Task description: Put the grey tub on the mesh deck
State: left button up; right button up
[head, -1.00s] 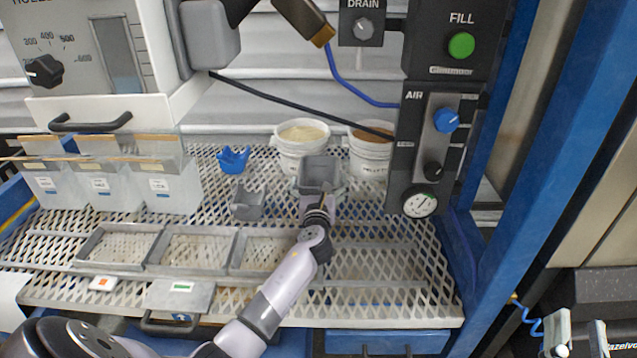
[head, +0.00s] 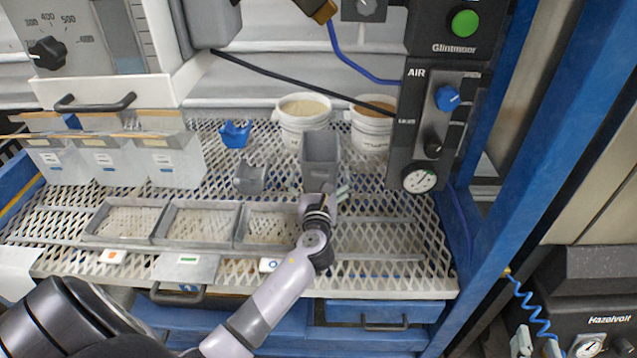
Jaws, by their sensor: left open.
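The grey tub (head: 320,160) is a tall, open-topped box. It appears to stand upright on the white mesh deck (head: 385,235), in front of the two white buckets. My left gripper (head: 332,191) is open just in front of the tub's lower front. One pale fingertip shows to the right of the tub's base; the other is mostly hidden by the wrist. I cannot tell whether a finger still touches the tub. The fingertips of my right gripper (head: 535,345) seem to show at the bottom right, cut off by the picture edge.
A grey scoop-like holder (head: 251,177) and a blue one (head: 235,134) stand left of the tub. White buckets (head: 302,122) are behind it. Clear bins (head: 170,162) stand at the left. Grey frames (head: 160,225) lie on the front deck. The AIR panel (head: 412,150) hangs at the right.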

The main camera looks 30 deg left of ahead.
pick_arm(q)
jog(key=shift+v, duration=1.9)
pick_arm(e)
jog(key=shift+s+d+f+g+h, duration=0.15)
jog(key=shift+s+f+g, duration=0.2)
jog(key=shift+f, duration=0.2)
jog(key=shift+s+d+f+g+h, duration=0.1)
jog(key=shift+s+d+f+g, duration=0.15)
jog(key=shift+f, duration=0.3)
jog(key=shift+s+d+f+g+h, duration=0.1)
jog(key=shift+s+f+g, duration=0.15)
jog(key=shift+f+g, duration=0.25)
